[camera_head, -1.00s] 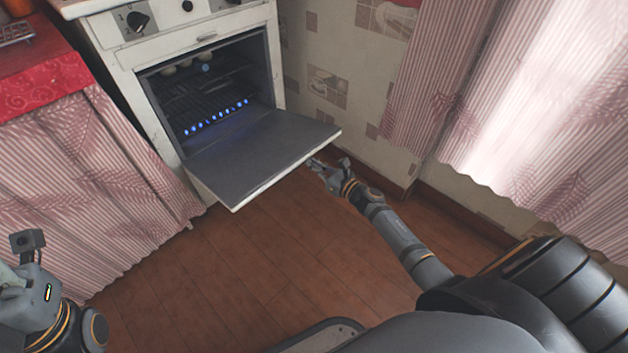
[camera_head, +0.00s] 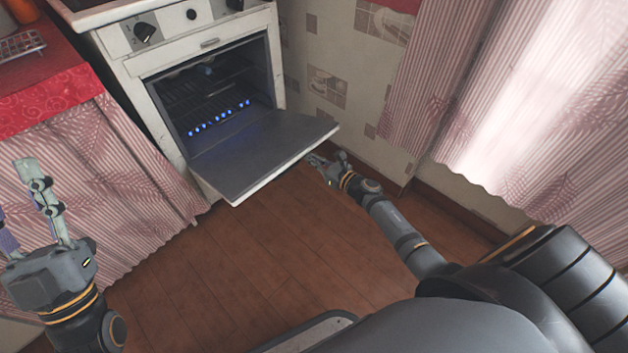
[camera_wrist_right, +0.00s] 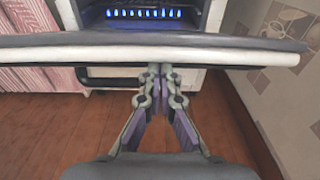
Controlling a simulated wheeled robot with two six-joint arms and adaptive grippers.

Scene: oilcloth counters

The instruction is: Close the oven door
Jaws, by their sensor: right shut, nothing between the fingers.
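The white oven (camera_head: 128,75) stands at the top centre-left of the head view. Its door (camera_head: 262,148) is open, hinged down and sticking out nearly flat into the room. My right gripper (camera_head: 312,160) is shut and empty at the door's right front edge. In the right wrist view, its closed fingertips (camera_wrist_right: 160,70) are at the underside of the door's white edge (camera_wrist_right: 225,57). Contact is hard to tell. The dark door handle (camera_wrist_right: 108,83) shows under the door there. My left gripper (camera_head: 28,215) is at the far left, fingers apart, away from the oven.
Blue flames (camera_head: 218,117) burn inside the oven. A red-covered counter (camera_head: 45,90) with a pink striped curtain stands left of it. A papered wall (camera_head: 320,60) and window curtains (camera_head: 470,90) are on the right. The wooden floor (camera_head: 240,260) before the door is clear.

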